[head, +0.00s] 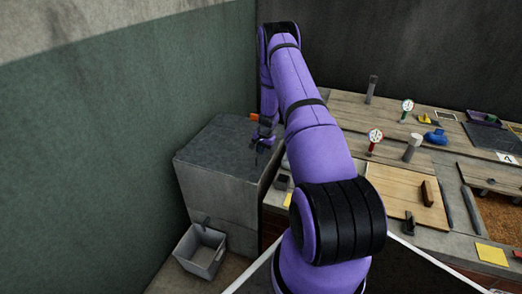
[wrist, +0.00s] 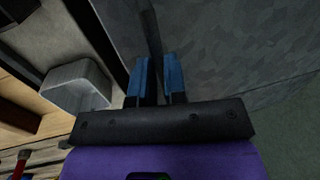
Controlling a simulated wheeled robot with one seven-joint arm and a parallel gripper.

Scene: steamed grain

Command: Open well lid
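A grey stone block (head: 205,190) stands in the left corner, with a dark grey slab (head: 215,148) on top that looks like the well lid. The slab fills much of the wrist view (wrist: 235,50) and appears to lie flat. My gripper (head: 262,146) is at the slab's right side in the head view. In the wrist view its blue fingers (wrist: 158,75) are close together, with a thin dark bar (wrist: 151,30) between them. The bar looks like a handle on the slab. The contact itself is partly hidden by the fingers.
A grey open bin (head: 201,250) stands in front of the block. A grey open box (wrist: 75,88) shows left of the fingers in the wrist view. A workbench (head: 345,107) with boards, gauges and tools is on the right. Walls close in behind and left.

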